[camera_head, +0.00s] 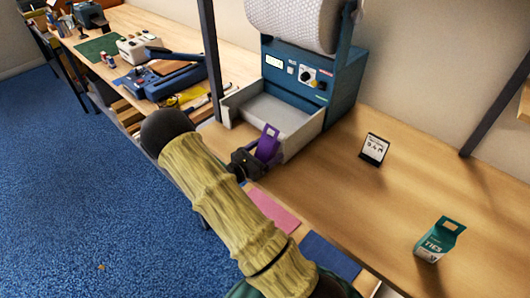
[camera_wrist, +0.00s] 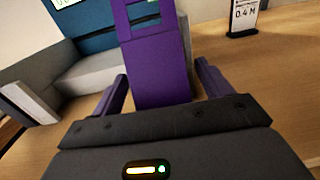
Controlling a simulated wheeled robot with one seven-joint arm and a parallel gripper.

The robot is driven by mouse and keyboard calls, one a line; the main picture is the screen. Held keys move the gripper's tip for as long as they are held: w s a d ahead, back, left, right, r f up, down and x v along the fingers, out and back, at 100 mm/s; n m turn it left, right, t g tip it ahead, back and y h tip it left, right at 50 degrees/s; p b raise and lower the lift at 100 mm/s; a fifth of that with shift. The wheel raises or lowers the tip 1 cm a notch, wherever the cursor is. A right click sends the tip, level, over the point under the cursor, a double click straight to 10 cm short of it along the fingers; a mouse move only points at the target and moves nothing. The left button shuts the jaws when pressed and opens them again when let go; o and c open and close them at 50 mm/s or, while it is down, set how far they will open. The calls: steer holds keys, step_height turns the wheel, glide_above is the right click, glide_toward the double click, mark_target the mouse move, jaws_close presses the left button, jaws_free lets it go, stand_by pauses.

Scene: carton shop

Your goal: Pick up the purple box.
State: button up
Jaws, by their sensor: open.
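The purple box (camera_wrist: 160,66) stands upright in the middle of the wrist view, with a cut-out in its top part. My gripper (camera_wrist: 162,88) is open, with one purple finger on each side of the box's lower part. A small gap shows on both sides. In the head view the purple box (camera_head: 267,141) stands at the front of the blue machine's tray, and my gripper (camera_head: 256,158) is right at it. The box's base is hidden behind my gripper.
The blue machine (camera_head: 315,85) with a roll and a grey tray (camera_head: 272,113) is just behind the box. A small black-framed sign (camera_head: 374,149) and a green carton (camera_head: 438,240) stand to the right on the wooden bench. Pink (camera_head: 272,210) and blue (camera_head: 328,255) sheets lie near the front edge.

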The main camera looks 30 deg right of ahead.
mark_target(265, 146)
steer(key=shift+c, duration=0.5)
steer(key=c, duration=1.1)
step_height(265, 146, up, 10)
steer(key=shift+r, duration=0.1)
